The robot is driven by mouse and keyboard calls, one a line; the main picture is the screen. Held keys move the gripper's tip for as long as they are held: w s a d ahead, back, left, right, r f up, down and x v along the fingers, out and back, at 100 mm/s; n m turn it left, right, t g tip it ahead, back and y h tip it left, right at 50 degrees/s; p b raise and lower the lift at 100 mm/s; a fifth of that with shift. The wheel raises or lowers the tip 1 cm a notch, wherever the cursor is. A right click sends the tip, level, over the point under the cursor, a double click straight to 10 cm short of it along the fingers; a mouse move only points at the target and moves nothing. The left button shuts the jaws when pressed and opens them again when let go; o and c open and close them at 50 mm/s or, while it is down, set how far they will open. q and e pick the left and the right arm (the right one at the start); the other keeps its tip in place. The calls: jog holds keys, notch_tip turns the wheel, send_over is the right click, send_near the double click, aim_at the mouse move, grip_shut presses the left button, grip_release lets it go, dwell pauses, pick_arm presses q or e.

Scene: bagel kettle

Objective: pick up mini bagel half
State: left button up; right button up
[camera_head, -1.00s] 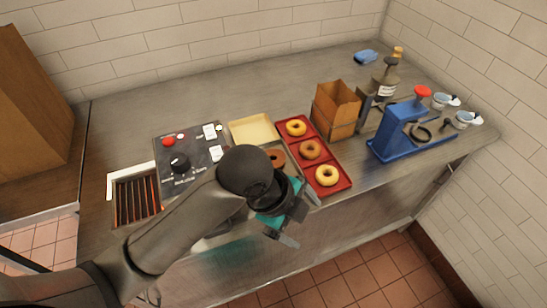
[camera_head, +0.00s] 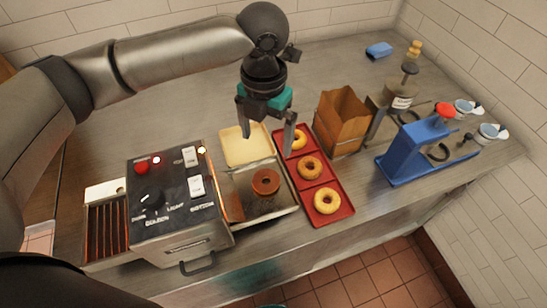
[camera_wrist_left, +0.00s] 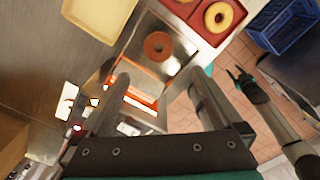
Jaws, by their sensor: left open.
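A brown mini bagel half (camera_head: 265,182) lies on the metal tray (camera_head: 238,205) at the toaster's right side. The red three-part tray (camera_head: 345,213) holds a yellow half (camera_head: 326,201) in front, a brown one (camera_head: 310,168) in the middle and a yellow one (camera_head: 299,141) at the back, partly hidden by a finger. My left gripper (camera_head: 268,143) is open and empty, above the cream tray and the back of the red tray. The left wrist view shows the tray's brown half (camera_wrist_left: 158,46) beyond the open fingers (camera_wrist_left: 160,72). My right gripper (camera_wrist_left: 240,80) shows small there.
The toaster (camera_head: 175,205) with glowing slots stands at left. A cream tray (camera_head: 240,150) lies behind the metal tray. The counter behind is mostly clear.

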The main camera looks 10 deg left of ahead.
pick_arm(q)
send_over(266, 183)
notch_tip(266, 183, down, 5)
jog(key=f, duration=0.3)
jog(key=shift+s+d+f, duration=0.2)
jog(key=shift+f, duration=0.9)
notch_tip(266, 183, down, 4)
jog(key=shift+w+a+r, duration=0.1)
jog(key=shift+a+r, duration=0.05)
jog(key=shift+f, duration=0.5)
pick_arm(e)
jog(key=s, duration=0.3)
jog(key=shift+s+d+f+g, duration=0.1)
jog(key=shift+s+f+g, duration=0.1)
jog(key=shift+s+g, duration=0.15)
